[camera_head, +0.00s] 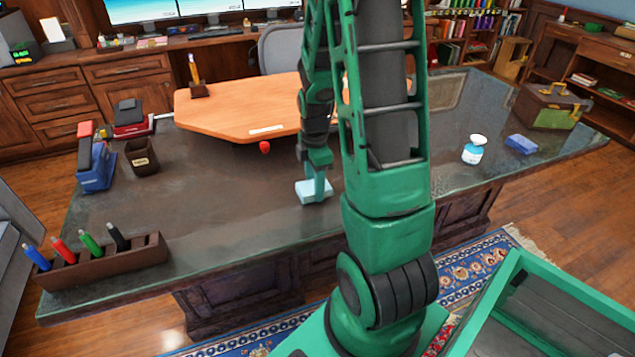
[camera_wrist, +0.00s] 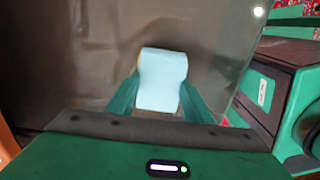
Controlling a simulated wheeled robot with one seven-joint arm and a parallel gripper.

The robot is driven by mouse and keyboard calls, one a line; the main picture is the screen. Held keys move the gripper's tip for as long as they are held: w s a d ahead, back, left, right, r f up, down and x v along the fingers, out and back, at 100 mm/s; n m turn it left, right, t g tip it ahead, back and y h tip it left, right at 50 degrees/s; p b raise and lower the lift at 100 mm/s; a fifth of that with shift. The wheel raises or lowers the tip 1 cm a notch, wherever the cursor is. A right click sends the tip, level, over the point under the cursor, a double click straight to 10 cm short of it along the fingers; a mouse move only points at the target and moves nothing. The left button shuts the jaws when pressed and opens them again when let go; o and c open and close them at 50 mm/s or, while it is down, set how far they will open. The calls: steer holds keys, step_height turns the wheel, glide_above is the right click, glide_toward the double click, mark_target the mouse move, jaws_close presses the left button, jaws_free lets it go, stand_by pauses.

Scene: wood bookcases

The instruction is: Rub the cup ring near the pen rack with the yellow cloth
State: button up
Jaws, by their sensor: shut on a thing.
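My gripper (camera_head: 319,180) is low over the dark desk, near its front edge. It is shut on a pale blue, soft-looking block or folded cloth (camera_head: 313,191). The wrist view shows the pale blue thing (camera_wrist: 162,82) between both green fingers. It is at or just above the desk top; I cannot tell if it touches. No yellow cloth is clearly visible. The brown pen rack (camera_head: 104,264) with several coloured markers stands at the desk's front left corner, well left of my gripper. I cannot make out a cup ring; faint smudges show on the desk top.
The desk's left middle is clear.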

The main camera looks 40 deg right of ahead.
step_height(320, 180, up, 2)
steer(key=shift+r, duration=0.15)
steer(key=shift+d+r, duration=0.2)
steer(key=shift+r, duration=2.5)
steer(key=shift+s, duration=0.1)
